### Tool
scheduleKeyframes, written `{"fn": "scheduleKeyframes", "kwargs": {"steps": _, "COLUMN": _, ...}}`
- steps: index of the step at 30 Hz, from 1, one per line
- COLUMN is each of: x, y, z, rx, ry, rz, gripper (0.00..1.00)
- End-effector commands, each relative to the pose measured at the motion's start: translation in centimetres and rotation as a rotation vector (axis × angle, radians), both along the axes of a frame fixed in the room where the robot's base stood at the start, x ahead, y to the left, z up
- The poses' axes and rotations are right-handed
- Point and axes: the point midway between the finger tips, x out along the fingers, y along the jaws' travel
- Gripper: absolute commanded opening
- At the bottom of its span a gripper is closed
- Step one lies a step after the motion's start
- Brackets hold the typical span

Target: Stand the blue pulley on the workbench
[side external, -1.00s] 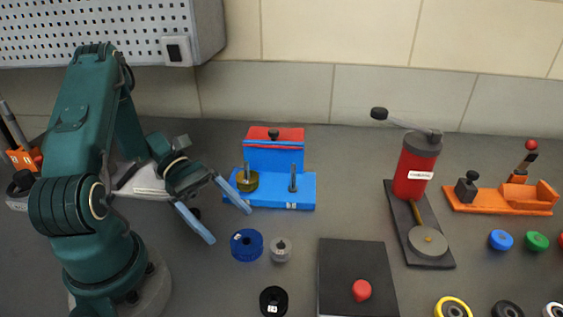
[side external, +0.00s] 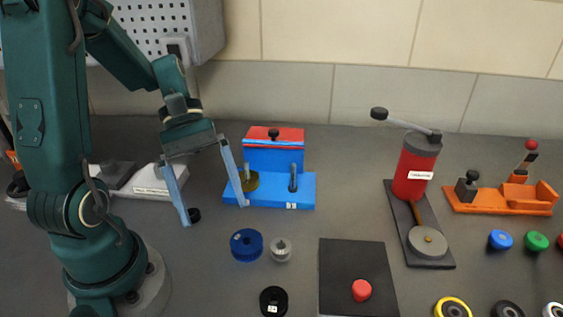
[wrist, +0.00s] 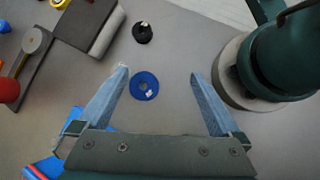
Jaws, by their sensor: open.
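The blue pulley (side external: 246,245) lies on the grey workbench (side external: 220,285), left of a grey-white pulley (side external: 281,249). In the wrist view the blue pulley (wrist: 144,86) shows its round face with a centre hole and a small white label, a little beyond and between the fingertips. My gripper (side external: 214,213) is open and empty, its two light-blue fingers pointing down. It is above the bench, up and to the left of the blue pulley in the side view. In the wrist view the fingers (wrist: 158,72) spread on both sides of the pulley, not touching it.
A black pulley (side external: 273,300) and a black plate with a red knob (side external: 361,290) are in front. A red press (side external: 411,172) and orange fixture (side external: 495,203) stand right.

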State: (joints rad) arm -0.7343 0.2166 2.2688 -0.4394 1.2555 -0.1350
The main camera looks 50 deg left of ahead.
Motion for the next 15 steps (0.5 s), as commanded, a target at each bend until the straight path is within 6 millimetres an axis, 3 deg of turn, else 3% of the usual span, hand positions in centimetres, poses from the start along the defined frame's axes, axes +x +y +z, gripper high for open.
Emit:
{"fn": "scheduleKeyframes", "kwargs": {"steps": 9, "x": -1.4, "y": -1.6, "z": 2.3, "rx": 0.491, "ry": -0.432, "rz": -0.574, "gripper": 1.00}}
{"fn": "scheduleKeyframes", "kwargs": {"steps": 15, "x": -1.3, "y": -2.2, "z": 4.4, "rx": 0.712, "ry": -0.728, "rz": -0.833, "gripper": 1.00}}
